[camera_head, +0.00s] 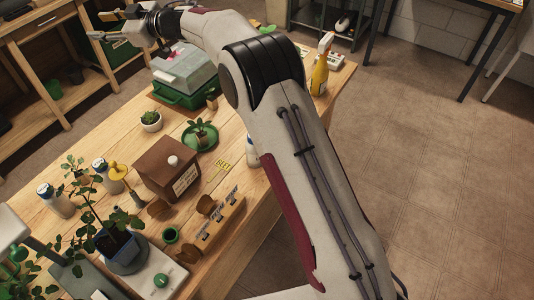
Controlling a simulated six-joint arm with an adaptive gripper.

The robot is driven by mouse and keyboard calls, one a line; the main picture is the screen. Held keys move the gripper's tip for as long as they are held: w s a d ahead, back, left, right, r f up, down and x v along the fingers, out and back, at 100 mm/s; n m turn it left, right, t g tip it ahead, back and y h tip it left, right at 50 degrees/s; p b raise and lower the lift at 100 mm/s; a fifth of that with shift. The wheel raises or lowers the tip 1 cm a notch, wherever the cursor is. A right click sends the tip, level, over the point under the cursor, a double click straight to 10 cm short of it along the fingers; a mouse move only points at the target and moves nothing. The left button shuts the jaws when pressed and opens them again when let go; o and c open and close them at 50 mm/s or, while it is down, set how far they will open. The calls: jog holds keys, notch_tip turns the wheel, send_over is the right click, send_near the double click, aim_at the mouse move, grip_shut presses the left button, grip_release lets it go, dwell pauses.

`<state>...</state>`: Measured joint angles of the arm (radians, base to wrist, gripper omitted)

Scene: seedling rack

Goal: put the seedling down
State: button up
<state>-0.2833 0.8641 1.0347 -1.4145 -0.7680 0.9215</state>
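A small leafy seedling (200,128) stands upright in a pot on a round green saucer (189,145) in the middle of the bench. My gripper (101,26) is at the top left, beyond the far end of the bench and well apart from this seedling. Its two fingers are spread and I see nothing between them. My arm crosses the picture and hides part of the bench's right side.
A green tray with a grey lid (187,72) stands near my wrist. A white-potted plant (151,121), a brown box (166,168), a yellow spray bottle (319,75) and a taller plant in a blue pot (118,246) crowd the bench (112,150).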

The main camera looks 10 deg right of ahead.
jog(key=d+r+m+t+h, duration=0.6)
jog(key=d+r, duration=0.7)
jog(key=d, duration=0.4)
jog(key=s+d+r+m+h, duration=0.1)
jog(key=s+d+m+h, duration=0.2)
jog(key=s+d, duration=0.4)
jog(key=s+d+r+m+h, duration=0.15)
jog(key=s+d+h, duration=0.3)
jog(key=d, duration=0.45)
jog(key=s+d+f+m+g+h, duration=0.15)
jog(key=s+d+f, duration=0.3)
jog(key=s, duration=0.55)
jog(key=s+d+f+m+g+h, duration=0.1)
jog(key=s+d+f+m+g, duration=0.3)
jog(key=s, duration=0.6)
jog(key=s+f+g, duration=0.1)
jog(key=s+f, duration=0.5)
jog(key=s, duration=0.5)
jog(key=s+f+g+y, duration=0.1)
jog(key=s+f+g, duration=0.1)
jog(key=s+f, duration=0.5)
jog(key=s, duration=0.4)
jog(key=shift+s+a+f+y, duration=0.15)
jog(key=shift+y, duration=0.15)
jog(key=shift+o, duration=0.3)
jog(key=shift+n, duration=0.3)
